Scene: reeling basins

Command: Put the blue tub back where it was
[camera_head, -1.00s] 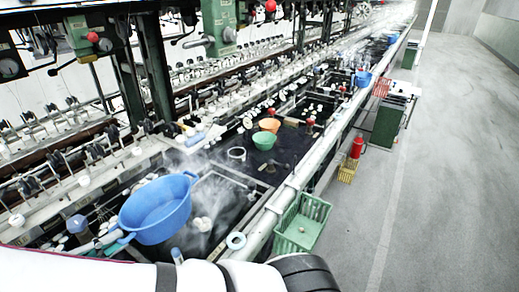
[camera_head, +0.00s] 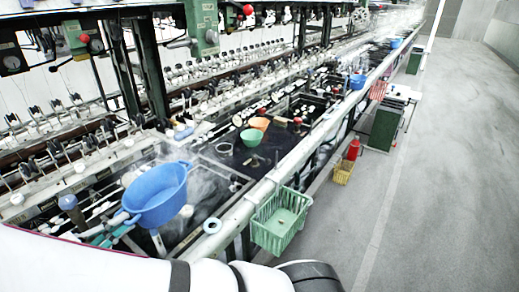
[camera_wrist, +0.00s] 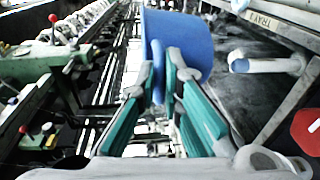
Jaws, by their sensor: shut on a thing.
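The blue tub (camera_head: 157,196) is a round, open tub with handles, in the lower left of the head view above the basins. In the wrist view the tub (camera_wrist: 185,42) fills the top middle, with its handle between my fingers. My gripper (camera_wrist: 160,75), with teal fingers, is shut on the tub's handle.
A green basket (camera_head: 281,220) hangs at the bench's outer rail. An orange bowl (camera_head: 259,124) and a green bowl (camera_head: 251,137) are in the basin beyond. A white ring (camera_head: 212,225) lies on the rail.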

